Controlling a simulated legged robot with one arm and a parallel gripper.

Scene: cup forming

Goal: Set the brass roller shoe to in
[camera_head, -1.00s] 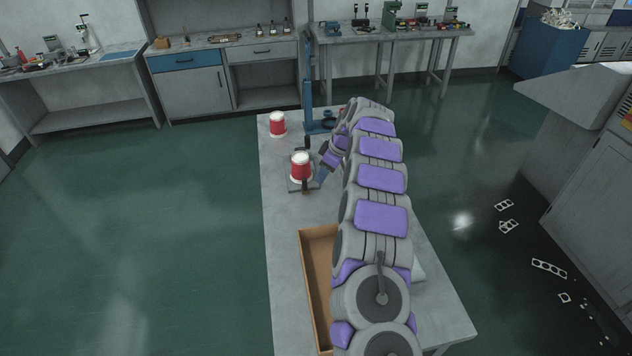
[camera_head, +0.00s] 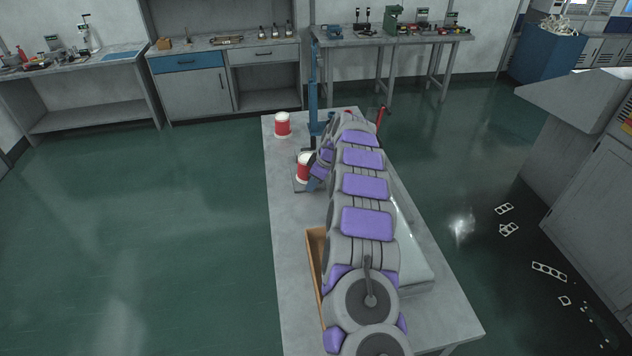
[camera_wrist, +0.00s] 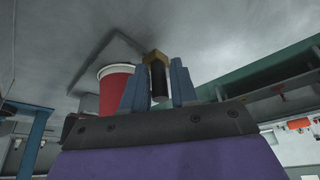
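The brass roller shoe (camera_wrist: 154,56) is a small brass block with a black, stubby part below it in the wrist view. My gripper (camera_wrist: 157,85) has its two blue fingers on either side of the black part. I cannot tell whether they touch it. A red cup with a white rim (camera_wrist: 116,88) stands just left of the fingers, and it shows in the head view (camera_head: 303,170) on a small grey base plate (camera_head: 300,187). In the head view my gripper is beside this cup, on its right, and my arm hides the shoe.
A second red cup (camera_head: 283,124) stands farther back on the grey table (camera_head: 290,215). A blue upright post (camera_head: 313,95) rises behind the forming station. A wooden tray (camera_head: 315,255) lies near the front, partly behind my arm. The table's left strip is clear.

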